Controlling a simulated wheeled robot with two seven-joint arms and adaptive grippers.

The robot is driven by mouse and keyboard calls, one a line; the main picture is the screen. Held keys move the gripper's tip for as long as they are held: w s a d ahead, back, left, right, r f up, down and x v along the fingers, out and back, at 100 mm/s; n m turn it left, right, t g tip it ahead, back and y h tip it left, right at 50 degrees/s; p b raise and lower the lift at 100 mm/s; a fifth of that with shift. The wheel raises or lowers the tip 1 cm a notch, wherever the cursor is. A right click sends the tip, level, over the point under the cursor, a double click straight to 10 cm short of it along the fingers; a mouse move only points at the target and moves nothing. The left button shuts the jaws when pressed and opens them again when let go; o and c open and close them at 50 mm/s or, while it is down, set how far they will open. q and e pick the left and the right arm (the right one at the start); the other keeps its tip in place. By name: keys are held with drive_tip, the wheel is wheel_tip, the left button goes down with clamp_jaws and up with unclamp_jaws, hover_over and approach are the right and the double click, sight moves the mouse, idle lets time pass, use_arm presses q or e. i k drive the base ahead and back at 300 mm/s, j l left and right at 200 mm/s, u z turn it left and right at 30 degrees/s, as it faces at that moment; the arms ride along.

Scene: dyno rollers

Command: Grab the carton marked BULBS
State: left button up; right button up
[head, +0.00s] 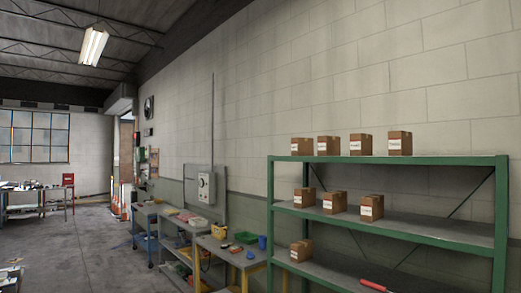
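Several brown cartons with white labels stand on a green shelf rack (400,159) at the right in the head view. The top shelf holds a row of them, from the leftmost carton (302,146) to the rightmost carton (400,143). The middle shelf holds a left carton (304,197), a middle carton (334,203) and a right carton (372,207). One carton (301,250) stands on the lower shelf at its left end. The labels are too small to read, so I cannot tell which carton is marked BULBS. Neither of my grippers shows.
A red object (374,285) lies on the lower shelf. Left of the rack, workbenches (236,257) with small trays and a blue cup (262,242) line the wall. The grey floor (85,250) between is open.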

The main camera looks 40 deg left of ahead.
sight(327, 145)
drive_tip(key=u, duration=1)
drive_tip(key=i+j+u, duration=0.3)
drive_tip(key=i+j, duration=0.15)
drive_tip(key=i+j+u, duration=0.3)
drive_tip(key=i, duration=0.25)
drive_tip(key=i+j+u, duration=0.3)
drive_tip(key=i, duration=0.2)
drive_tip(key=i+u, duration=0.3)
drive_tip(key=i, duration=0.25)
drive_tip(key=i+z, duration=0.45)
drive_tip(key=i+j+z, duration=0.25)
drive_tip(key=z, duration=0.2)
drive_tip(key=i+j+z, duration=0.45)
